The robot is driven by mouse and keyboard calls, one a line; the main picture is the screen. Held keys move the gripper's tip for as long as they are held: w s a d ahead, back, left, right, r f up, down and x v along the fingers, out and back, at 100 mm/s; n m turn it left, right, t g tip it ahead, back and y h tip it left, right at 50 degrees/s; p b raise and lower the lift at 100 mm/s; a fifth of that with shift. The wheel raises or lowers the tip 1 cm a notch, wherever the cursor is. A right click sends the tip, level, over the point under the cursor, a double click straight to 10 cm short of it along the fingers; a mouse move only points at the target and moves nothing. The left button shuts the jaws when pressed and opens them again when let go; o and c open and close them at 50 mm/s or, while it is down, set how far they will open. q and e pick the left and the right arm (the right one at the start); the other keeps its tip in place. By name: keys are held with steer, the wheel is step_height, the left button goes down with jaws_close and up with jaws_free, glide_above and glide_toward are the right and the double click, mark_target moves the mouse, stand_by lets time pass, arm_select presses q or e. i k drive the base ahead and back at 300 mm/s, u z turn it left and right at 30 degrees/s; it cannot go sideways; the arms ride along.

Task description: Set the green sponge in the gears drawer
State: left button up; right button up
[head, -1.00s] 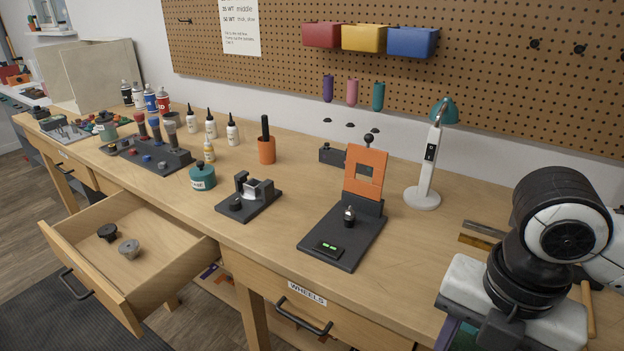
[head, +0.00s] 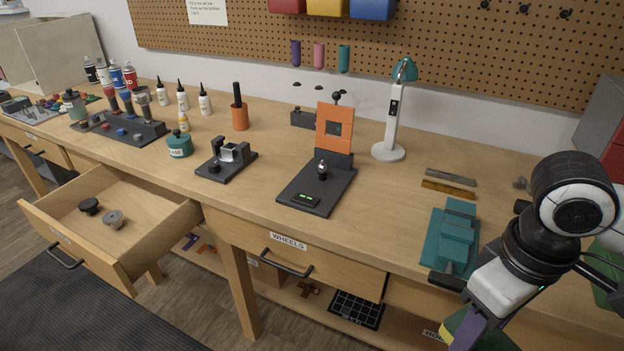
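The open drawer (head: 150,240) is at the lower left; its front label is too small to read. A black round part (head: 89,206) and a grey round part (head: 113,219) lie in it, with bare floor around them. My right gripper (head: 468,335) is at the bottom right, in front of the bench's front edge and far from the drawer. A green sponge (head: 492,334) with a yellowish edge is at its fingers and appears gripped, beside a purple strip. The fingertips are partly cut off by the frame. My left gripper is not in view.
A teal vise (head: 452,238) stands on the bench beside my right arm. The shut wheels drawer (head: 290,253) lies between my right gripper and the open drawer. A black stand with an orange plate (head: 335,128) and a lamp (head: 389,151) stand on the bench.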

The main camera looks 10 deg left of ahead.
mark_target(139, 209)
steer(key=u, duration=0.4)
steer(key=k, duration=0.5)
steer(key=u, duration=1.3)
steer(key=i, duration=2.45)
steer(key=z, duration=0.8)
